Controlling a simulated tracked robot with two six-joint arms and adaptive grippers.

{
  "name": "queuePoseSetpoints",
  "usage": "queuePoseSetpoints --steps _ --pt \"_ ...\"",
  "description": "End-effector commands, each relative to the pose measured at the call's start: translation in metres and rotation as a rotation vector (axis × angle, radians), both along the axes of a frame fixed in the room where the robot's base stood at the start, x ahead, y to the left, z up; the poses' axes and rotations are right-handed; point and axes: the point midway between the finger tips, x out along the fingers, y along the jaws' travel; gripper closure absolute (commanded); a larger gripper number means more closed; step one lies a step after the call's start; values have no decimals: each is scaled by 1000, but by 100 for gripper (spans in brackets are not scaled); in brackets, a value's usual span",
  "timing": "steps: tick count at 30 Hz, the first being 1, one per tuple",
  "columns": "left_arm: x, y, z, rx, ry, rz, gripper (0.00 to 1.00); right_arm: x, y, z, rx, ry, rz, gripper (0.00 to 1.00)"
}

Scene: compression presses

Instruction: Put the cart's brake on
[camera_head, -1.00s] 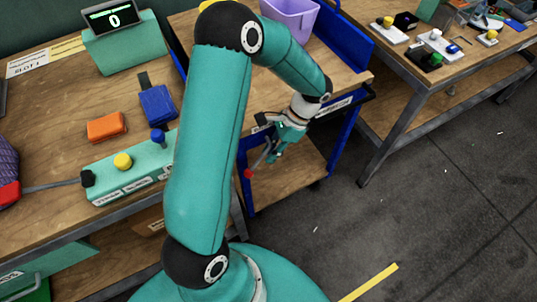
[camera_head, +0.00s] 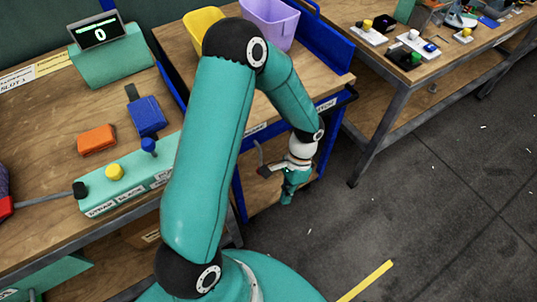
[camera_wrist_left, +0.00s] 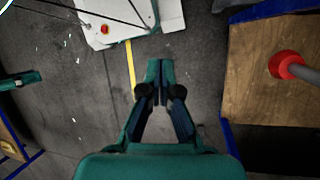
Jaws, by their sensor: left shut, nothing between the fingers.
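The blue-framed cart (camera_head: 345,97) with a wooden top stands beside the bench. A grey lever (camera_head: 259,154) with a red knob (camera_head: 263,171) hangs at its near side. In the left wrist view, the red knob (camera_wrist_left: 286,65) and its grey rod show at the right, over the cart's wooden lower shelf (camera_wrist_left: 262,98). My left gripper (camera_head: 286,200) points down just right of the knob in the head view. In the wrist view, its fingertips (camera_wrist_left: 158,66) are together, empty and apart from the knob. My right gripper is out of view.
A yellow bin (camera_head: 203,32) and a lilac bin (camera_head: 268,20) stand on the cart. A teal control box (camera_head: 125,182) sits on the left bench. Another bench (camera_head: 440,85) stands at the right. The dark floor (camera_head: 410,220) is open at lower right.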

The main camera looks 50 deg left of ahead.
Motion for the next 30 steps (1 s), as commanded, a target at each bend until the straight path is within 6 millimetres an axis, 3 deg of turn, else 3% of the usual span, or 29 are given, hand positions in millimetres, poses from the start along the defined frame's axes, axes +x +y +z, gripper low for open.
queuePoseSetpoints --steps 1,3,6,9,18,30 --pt "-6 -27 -20 -45 -27 42 100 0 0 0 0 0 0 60" --pt "-10 -59 -42 -93 -80 125 100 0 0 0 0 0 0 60" --pt "-17 -94 -66 -131 -149 250 100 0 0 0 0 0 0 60" --pt "-23 -114 -81 -139 -208 363 100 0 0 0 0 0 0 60" --pt "-33 -127 -97 -109 -306 530 100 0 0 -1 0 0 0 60" --pt "-32 -127 -98 -108 -314 536 100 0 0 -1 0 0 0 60"
